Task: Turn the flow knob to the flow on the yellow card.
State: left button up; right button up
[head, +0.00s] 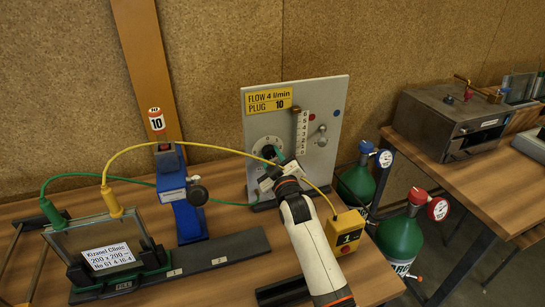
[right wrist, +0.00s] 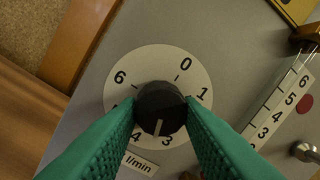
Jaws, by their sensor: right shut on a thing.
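The yellow card (head: 270,100) on the grey panel (head: 330,95) reads FLOW 4 l/min, PLUG 10. The black flow knob (right wrist: 162,108) sits on a white dial (right wrist: 145,57) with numbers from 0 to 6. Its white mark points downward in the right wrist view, between 3 and 4 and nearer 3. My right gripper (right wrist: 162,118) has its green fingers shut on the knob's two sides. My left gripper is not in view.
A scale tube (head: 302,130) and a small knob (head: 321,130) are right of the dial. A yellow cable (head: 225,148) arches past my right arm to a yellow box (head: 346,230). A blue stand (head: 190,215) and a glass frame (head: 105,245) stand left. Green cylinders (head: 400,240) stand right.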

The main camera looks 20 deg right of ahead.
jog(key=shift+m+p, duration=0.35)
jog(key=shift+m, duration=1.45)
jog(key=o, duration=1)
jog(key=shift+s, duration=0.1)
jog(key=shift+s+a+f+b, duration=0.15)
jog(key=shift+s+b, duration=0.35)
jog(key=shift+s, duration=2.45)
jog(key=shift+s+f+b, duration=0.2)
jog(key=shift+s+b, duration=0.3)
jog(key=shift+s, duration=2.45)
